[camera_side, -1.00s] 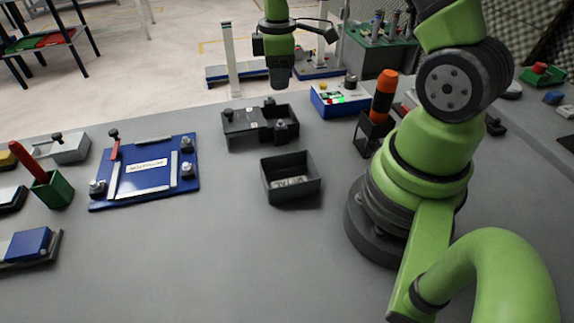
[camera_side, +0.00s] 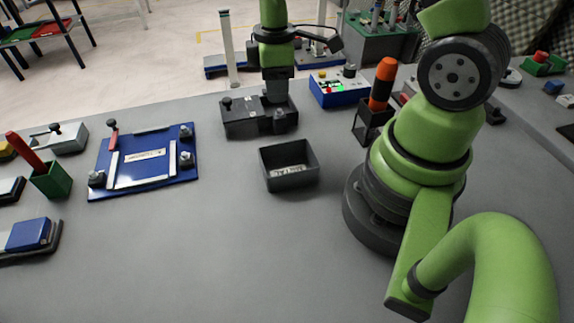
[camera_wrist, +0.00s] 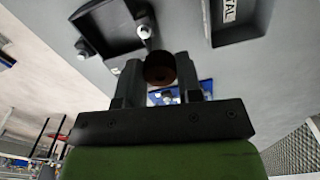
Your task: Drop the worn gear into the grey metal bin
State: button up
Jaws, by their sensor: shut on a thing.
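The grey metal bin (camera_side: 292,182) stands on the bench in front of the black fixture, with a pale label inside. In the wrist view part of the bin (camera_wrist: 238,38) shows at the top right. My gripper (camera_side: 279,97) points down at the right part of the black fixture in the side view, its fingertips hard to make out. In the wrist view my gripper (camera_wrist: 159,72) is shut on a dark brown round piece, which looks like the worn gear (camera_wrist: 160,66). The gear cannot be made out in the side view.
The black fixture (camera_side: 243,122) has knobs and raised walls close around my gripper. A blue box with a green light (camera_side: 338,92) and an orange-handled tool in a holder (camera_side: 383,82) stand to the right. A blue plate (camera_side: 146,178) lies left. The bench front is clear.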

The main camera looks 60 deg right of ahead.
jog(key=s+a, duration=0.6)
jog(key=s, duration=0.1)
jog(key=shift+w+d+f, duration=0.1)
jog(key=shift+f, duration=3)
jog(key=o, duration=1)
jog(key=shift+r, duration=5)
